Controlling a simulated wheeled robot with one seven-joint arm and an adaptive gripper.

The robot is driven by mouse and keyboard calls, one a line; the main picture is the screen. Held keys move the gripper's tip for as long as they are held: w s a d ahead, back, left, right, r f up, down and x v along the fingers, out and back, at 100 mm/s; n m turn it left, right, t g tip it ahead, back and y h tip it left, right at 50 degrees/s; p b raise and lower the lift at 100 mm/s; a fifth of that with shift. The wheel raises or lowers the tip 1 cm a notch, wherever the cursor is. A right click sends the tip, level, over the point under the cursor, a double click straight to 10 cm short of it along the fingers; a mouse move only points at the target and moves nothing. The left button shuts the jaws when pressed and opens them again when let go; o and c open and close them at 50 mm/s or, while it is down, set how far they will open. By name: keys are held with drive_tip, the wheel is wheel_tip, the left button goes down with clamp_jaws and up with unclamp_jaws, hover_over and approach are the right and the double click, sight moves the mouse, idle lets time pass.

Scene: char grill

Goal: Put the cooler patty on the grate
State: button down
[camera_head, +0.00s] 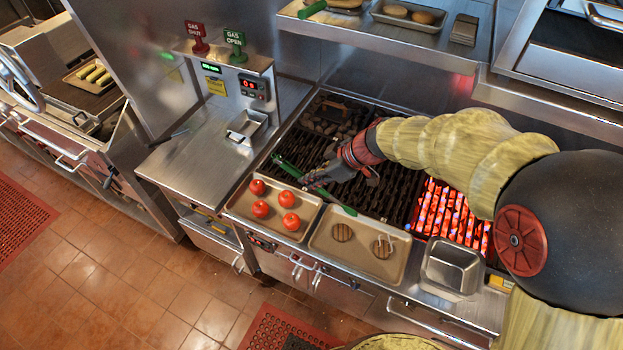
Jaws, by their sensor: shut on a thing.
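A small pale loop-shaped item shows at the right patty. I cannot tell from the picture which patty is cooler. The dark grate (388,193) lies behind the trays. My gripper (316,179) is over the grate's front left part, above and left of the patties. It is shut on a long green tool (286,166), whose other green end shows below right. The fingers hide the tool's middle.
Several tomatoes (261,209) sit on a left tray (238,206). The patty tray (330,252) is beside it. Red-glowing coals (452,212) show at the grill's right. A steel pan (452,267) stands at the front right. A shelf (400,38) overhangs the back. The left steel counter (190,166) is mostly clear.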

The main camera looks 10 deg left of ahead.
drive_tip(key=c, duration=1.9)
unclamp_jaws()
